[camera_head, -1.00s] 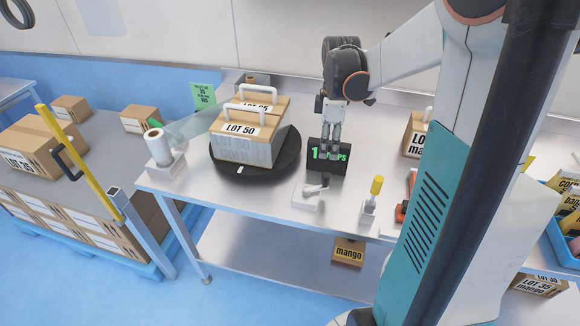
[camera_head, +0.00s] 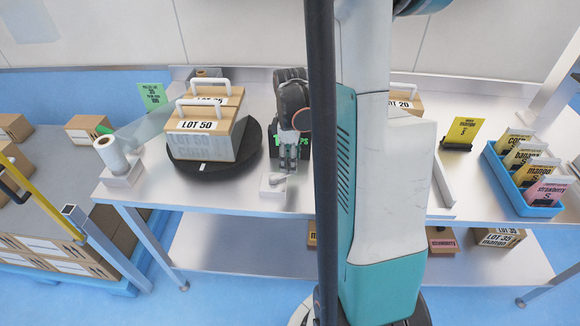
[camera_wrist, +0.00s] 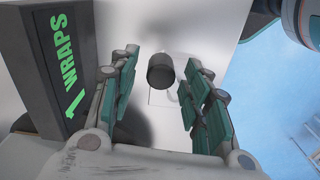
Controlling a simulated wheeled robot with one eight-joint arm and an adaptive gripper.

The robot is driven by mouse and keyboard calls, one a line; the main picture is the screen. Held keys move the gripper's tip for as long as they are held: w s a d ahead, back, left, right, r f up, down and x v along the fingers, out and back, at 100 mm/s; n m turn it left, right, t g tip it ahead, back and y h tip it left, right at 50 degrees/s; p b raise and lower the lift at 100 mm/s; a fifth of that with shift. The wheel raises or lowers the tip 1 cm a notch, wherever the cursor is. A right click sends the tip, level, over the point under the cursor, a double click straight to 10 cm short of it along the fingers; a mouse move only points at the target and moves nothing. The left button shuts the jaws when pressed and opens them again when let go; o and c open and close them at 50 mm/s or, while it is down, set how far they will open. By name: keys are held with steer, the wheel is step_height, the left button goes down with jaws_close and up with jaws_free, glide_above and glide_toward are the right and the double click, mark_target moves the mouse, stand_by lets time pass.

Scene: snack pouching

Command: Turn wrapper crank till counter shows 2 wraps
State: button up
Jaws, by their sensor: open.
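The counter is a black block (camera_wrist: 60,65) reading "1 WRAPS" in green in the wrist view. In the head view the counter (camera_head: 274,146) is partly hidden behind my gripper. The crank base (camera_head: 272,194) is a small white block in front of it. In the wrist view the crank's dark round knob (camera_wrist: 160,72) lies between my fingers, and I cannot tell how far below them. My gripper (camera_head: 288,166) points down, open and empty, just above and beside the crank. A LOT 50 carton (camera_head: 205,142) stands on the black turntable (camera_head: 248,160), with clear film over it.
A white film roll (camera_head: 110,155) stands left of the turntable, its film stretching to the carton. A blue tray (camera_head: 510,175) of snack pouches is at the right. My arm hides the middle of the table (camera_head: 150,190).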

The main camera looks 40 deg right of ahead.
steer(key=shift+f, duration=1.05)
jaws_close()
